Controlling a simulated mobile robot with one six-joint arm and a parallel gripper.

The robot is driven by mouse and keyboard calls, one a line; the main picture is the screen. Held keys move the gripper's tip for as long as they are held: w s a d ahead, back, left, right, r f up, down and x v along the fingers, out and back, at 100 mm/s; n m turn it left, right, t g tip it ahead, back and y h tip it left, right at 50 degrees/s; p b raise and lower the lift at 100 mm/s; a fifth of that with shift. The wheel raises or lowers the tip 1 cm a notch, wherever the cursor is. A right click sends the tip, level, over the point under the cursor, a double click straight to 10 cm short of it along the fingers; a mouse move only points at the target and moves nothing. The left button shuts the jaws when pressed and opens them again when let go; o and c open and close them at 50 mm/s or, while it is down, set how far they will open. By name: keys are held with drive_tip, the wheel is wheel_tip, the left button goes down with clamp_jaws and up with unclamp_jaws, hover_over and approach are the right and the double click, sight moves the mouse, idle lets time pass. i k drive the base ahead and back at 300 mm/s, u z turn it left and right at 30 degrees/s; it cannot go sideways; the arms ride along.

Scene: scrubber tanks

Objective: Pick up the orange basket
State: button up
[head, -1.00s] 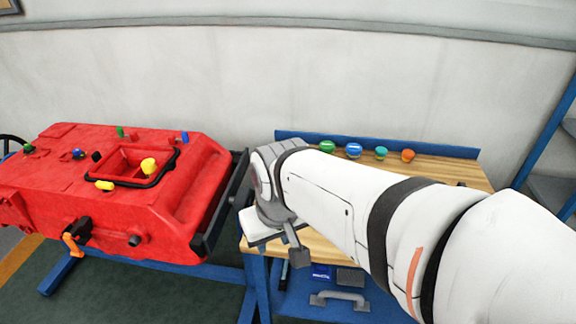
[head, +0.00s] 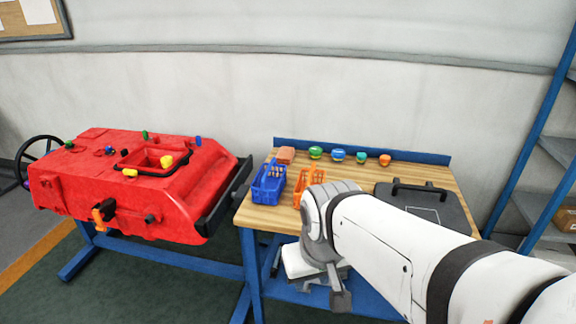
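The orange basket (head: 308,181) stands on the wooden workbench (head: 446,181), just right of a blue basket (head: 269,184). Its lower right part is hidden behind my arm's wrist. My gripper (head: 338,299) hangs in front of the bench's front edge, lower than the basket in the picture and apart from it. The fingers are small and partly hidden, so I cannot tell whether they are open or shut.
Several coloured round items, such as a green one (head: 316,152), line the bench's back. A dark case (head: 426,206) lies at right. A red tank (head: 130,180) stands left. Blue shelving (head: 540,140) is at right.

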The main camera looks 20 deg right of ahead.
sight(301, 185)
drive_tip(key=z, duration=0.5)
drive_tip(key=i, duration=1.15)
drive_tip(key=u, duration=0.15)
